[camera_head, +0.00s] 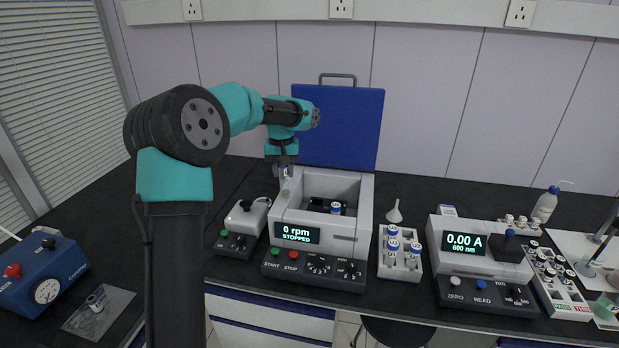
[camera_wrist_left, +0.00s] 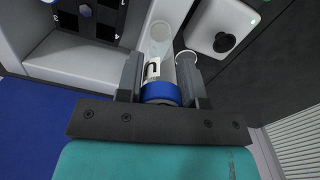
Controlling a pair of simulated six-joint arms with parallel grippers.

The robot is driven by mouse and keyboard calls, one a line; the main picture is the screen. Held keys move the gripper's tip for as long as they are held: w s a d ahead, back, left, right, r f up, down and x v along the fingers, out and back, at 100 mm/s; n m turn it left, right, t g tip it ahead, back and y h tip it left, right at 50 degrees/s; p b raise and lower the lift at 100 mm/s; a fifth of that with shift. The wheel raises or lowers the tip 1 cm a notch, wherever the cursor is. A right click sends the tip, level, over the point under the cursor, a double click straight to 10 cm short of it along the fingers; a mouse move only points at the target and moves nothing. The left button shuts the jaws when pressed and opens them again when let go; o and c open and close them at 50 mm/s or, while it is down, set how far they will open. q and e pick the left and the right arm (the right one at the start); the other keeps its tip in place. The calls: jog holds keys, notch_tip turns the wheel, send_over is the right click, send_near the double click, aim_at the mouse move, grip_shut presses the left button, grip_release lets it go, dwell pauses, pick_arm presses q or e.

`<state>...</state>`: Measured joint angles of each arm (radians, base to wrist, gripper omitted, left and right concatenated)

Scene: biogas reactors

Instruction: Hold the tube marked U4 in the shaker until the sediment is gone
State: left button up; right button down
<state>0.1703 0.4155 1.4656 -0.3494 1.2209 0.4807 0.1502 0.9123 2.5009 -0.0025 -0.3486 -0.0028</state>
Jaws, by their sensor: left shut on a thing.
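My left gripper (camera_head: 284,170) is shut on a blue-capped clear tube (camera_wrist_left: 162,92), held above the left wall of the centrifuge. In the left wrist view the fingers (camera_wrist_left: 165,85) grip it near the cap, and part of a label reading "U" shows; its number is hidden. The tube's far end looks pale; I cannot tell whether sediment is in it. The shaker (camera_head: 246,214), a small white unit with a dark round cup, stands just left of the centrifuge. Its top shows in the left wrist view (camera_wrist_left: 213,20), apart from the tube. My right gripper is not in view.
The centrifuge (camera_head: 352,240) has its blue lid (camera_head: 345,125) open, reads 0 rpm STOPPED, and has a blue-capped tube (camera_head: 336,207) inside. A tube rack (camera_head: 388,270), photometer (camera_head: 450,262) and another rack (camera_head: 570,305) stand right. A blue pump unit (camera_head: 42,270) stands far left.

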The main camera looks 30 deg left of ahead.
pick_arm(q)
jog(key=s+a+n, duration=0.3)
jog(key=s+a, duration=0.1)
jog(key=a, duration=1)
jog(key=shift+f, duration=0.1)
jog(key=shift+f, duration=3.6)
jog(key=shift+f, duration=0.15)
jog(key=shift+d, duration=0.1)
